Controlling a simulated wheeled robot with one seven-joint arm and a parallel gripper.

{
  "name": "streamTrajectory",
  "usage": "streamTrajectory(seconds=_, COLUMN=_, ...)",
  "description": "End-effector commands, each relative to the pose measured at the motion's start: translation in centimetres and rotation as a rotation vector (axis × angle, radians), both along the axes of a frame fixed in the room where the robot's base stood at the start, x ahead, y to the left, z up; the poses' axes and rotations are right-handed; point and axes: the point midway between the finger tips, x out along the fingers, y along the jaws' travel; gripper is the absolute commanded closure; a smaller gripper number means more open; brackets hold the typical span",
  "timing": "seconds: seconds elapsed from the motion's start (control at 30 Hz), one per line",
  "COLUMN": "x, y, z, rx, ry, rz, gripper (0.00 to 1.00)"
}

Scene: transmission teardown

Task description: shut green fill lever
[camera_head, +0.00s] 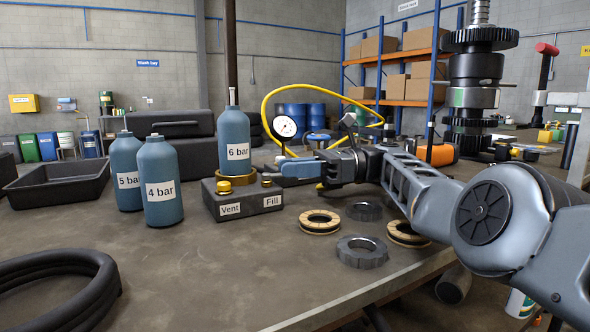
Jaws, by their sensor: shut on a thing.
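A dark block (240,205) on the bench carries a "Vent" label at left and a "Fill" label (272,201) at right. Brass fittings top it, one near the Vent side (224,187) and one near the Fill side (266,183). A blue "6 bar" bottle (236,140) stands upright in a brass ring on the block. My gripper (280,171) reaches in from the right, with its fingertips just above the Fill side. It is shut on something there. The green lever does not show clearly; the fingers appear to hide it.
A gauge (285,127) with a yellow hose (335,90) stands behind my gripper. Blue bottles marked "5 bar" (127,170) and "4 bar" (161,182) stand left. Rings and a toothed gear (362,252) lie right of the block. A black hose coil (60,285) lies front left; the front middle is clear.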

Motion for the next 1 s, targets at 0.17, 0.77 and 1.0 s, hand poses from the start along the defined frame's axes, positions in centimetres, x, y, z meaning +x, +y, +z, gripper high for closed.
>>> streamTrajectory(seconds=0.17, x=-0.1, y=0.1, z=-0.2, rx=-0.003, ry=0.003, rz=0.003, gripper=0.64)
streamTrajectory(seconds=0.77, x=0.0, y=0.1, z=3.4, rx=-0.001, ry=-0.002, rz=0.001, gripper=0.56)
streamTrajectory(seconds=1.0, x=-0.8, y=-2.0, z=5.5, rx=0.000, ry=-0.001, rz=0.000, gripper=0.56)
